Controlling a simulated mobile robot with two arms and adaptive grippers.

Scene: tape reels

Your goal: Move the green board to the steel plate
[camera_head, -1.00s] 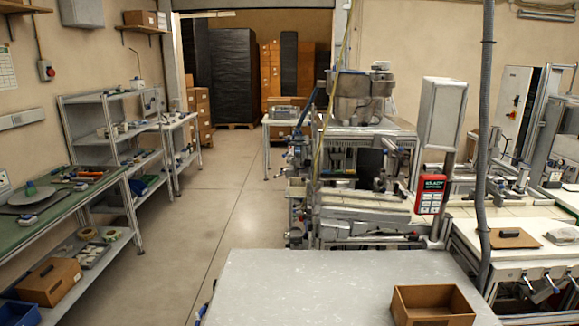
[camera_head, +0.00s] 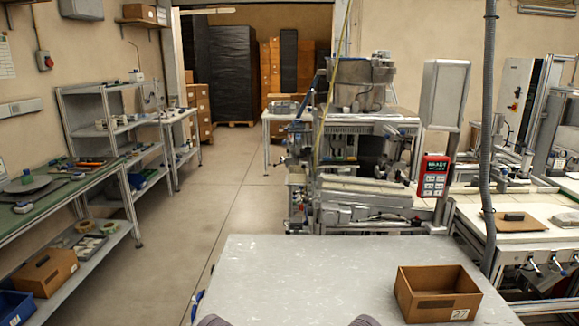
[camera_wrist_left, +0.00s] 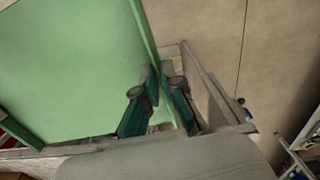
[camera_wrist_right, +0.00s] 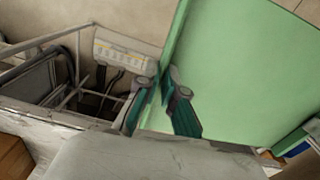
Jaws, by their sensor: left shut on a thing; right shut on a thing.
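The green board is a large flat pale green panel. It fills the upper left of the left wrist view (camera_wrist_left: 70,65) and the upper right of the right wrist view (camera_wrist_right: 240,75). My left gripper (camera_wrist_left: 158,88) is shut on one edge of the board, and my right gripper (camera_wrist_right: 163,82) is shut on another part of its edge. The board is not visible in the head view, where only two dark rounded shapes show at the bottom edge. A flat grey surface (camera_head: 320,265) lies in front of me; I cannot tell whether it is the steel plate.
An open brown box (camera_head: 437,307) stands at the right of the grey surface. A machine (camera_head: 365,170) stands behind it. A green-topped bench (camera_head: 60,205) and shelves (camera_head: 110,130) line the left wall. The floor (camera_head: 215,210) between is clear.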

